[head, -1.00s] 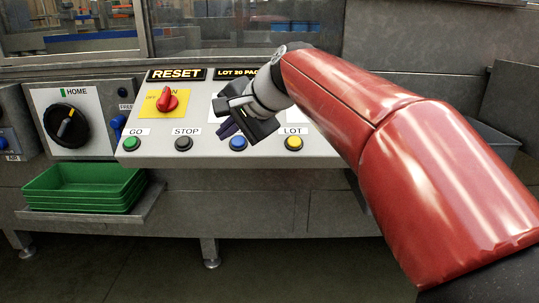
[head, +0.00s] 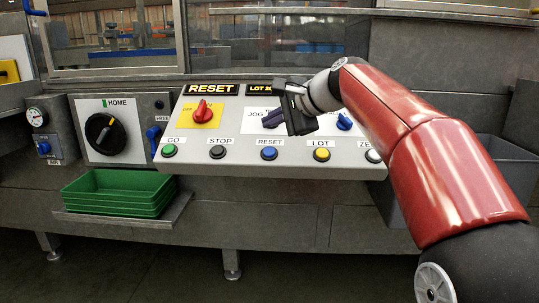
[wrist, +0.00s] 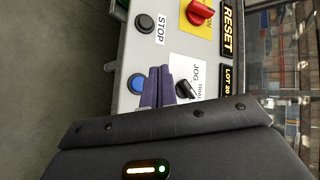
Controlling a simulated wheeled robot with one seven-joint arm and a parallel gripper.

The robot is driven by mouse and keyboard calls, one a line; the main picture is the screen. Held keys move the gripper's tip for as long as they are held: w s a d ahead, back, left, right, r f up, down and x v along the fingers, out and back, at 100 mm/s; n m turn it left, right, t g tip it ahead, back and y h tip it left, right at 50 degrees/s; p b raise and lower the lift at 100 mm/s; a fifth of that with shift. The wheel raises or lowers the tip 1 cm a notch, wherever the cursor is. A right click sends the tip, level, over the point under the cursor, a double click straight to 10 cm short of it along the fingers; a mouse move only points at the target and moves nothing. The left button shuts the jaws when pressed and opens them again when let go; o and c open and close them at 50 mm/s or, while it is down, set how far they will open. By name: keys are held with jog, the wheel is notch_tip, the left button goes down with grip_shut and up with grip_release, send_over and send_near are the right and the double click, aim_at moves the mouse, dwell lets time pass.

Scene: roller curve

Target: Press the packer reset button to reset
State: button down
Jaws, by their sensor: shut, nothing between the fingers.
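The blue RESET button (head: 269,154) sits in the lower row of the sloped grey control panel (head: 200,168), between the black STOP button (head: 217,152) and the yellow LOT button (head: 321,155). In the wrist view the blue button (wrist: 137,83) shows left of the fingertips. My gripper (head: 272,119) is shut and empty. In the head view its fingers show above the blue button, in front of the JOG switch area. It appears apart from the button. In the wrist view the shut fingers (wrist: 158,84) lie between the blue button and the black JOG knob (wrist: 185,91).
A green button (head: 169,150) and a red rotary switch (head: 202,112) are on the panel's left. A blue knob (head: 344,122) is right of my gripper. A HOME dial (head: 104,133) is further left. Green trays (head: 118,192) sit on a shelf below.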

aim_at(264, 149)
jog(key=shift+w+f+b, duration=0.5)
jog(key=shift+w+f, duration=0.1)
jog(key=shift+f, duration=0.45)
jog(key=shift+w+f+b, duration=0.45)
jog(key=shift+w+f, duration=0.15)
jog(key=shift+f, duration=0.45)
jog(key=shift+w+f+b, duration=0.5)
jog(key=shift+w+f, duration=0.1)
jog(key=shift+f, duration=0.45)
jog(key=shift+f, duration=0.1)
jog(key=shift+w+f, duration=0.2)
jog(key=shift+f, duration=0.05)
jog(key=shift+w+d+f, duration=0.1)
jog(key=shift+w+f, duration=0.15)
jog(key=shift+f, duration=0.15)
dwell(0.4)
jog(key=shift+s+r+p, duration=0.45)
jog(key=shift+r, duration=0.35)
jog(key=shift+r, duration=0.1)
